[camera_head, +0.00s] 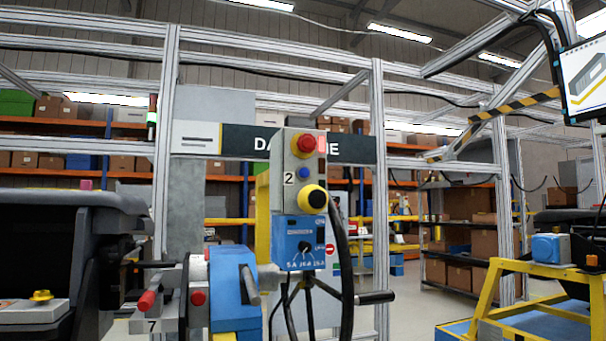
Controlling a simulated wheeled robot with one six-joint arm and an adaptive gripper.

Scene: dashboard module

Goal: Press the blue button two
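A grey control box (289,203) marked "2" stands upright near the middle of the view. The small round blue button (304,173) is on its front face. A red mushroom button (306,143) sits above it, and a yellow knob with a black centre (312,197) sits below it. A blue panel (299,238) with a dial joins the box underneath. Nothing covers the blue button. My gripper does not show in this view.
A blue and grey fixture (234,287) with red-tipped handles stands just left of and below the box. A black handle (375,297) sticks out right. A black dashboard part (75,235) fills the left side. A yellow stand (485,300) is at right. A thick black cable (342,265) hangs beside the box.

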